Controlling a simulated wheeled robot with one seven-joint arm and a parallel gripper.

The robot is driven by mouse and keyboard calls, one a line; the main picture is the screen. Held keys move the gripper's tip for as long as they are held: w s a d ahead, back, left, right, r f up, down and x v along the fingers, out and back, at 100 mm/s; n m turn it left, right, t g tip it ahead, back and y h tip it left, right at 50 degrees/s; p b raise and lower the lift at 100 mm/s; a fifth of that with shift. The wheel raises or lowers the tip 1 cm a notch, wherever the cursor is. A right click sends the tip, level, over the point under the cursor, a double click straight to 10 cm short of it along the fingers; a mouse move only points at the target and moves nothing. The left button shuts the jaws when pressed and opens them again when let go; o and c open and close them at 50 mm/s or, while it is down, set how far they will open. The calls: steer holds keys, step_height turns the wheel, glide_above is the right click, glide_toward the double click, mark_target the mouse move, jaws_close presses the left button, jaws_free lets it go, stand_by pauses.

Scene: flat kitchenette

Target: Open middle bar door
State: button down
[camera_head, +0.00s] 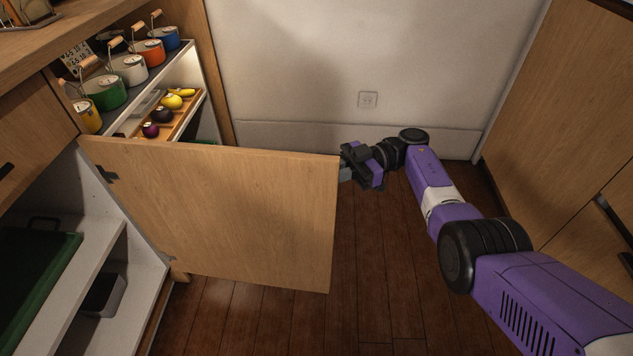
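The wooden bar door (230,215) stands swung wide open from the cabinet at left, hinged near its left edge. It juts out over the floor toward the middle of the view. My gripper (346,172) is at the door's free right edge, near the top corner. It touches or nearly touches that edge. Its fingertips are small and partly hidden by the door, so I cannot tell whether they are open or shut on it. My purple arm reaches in from the lower right.
Behind the door, the open cabinet holds several coloured pots (131,68) and a wooden tray (187,120) with fruit. A lower open compartment at left holds a green box (38,280). Wooden cabinets (570,130) stand at right. Dark floor (375,275) is clear between.

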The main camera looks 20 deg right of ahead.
steer(key=shift+a, duration=0.25)
steer(key=c, duration=1.5)
jaws_free()
steer(key=shift+d, duration=0.25)
steer(key=d+b, duration=0.4)
steer(key=d, duration=0.3)
steer(key=shift+d, duration=0.3)
steer(key=shift+w, duration=0.1)
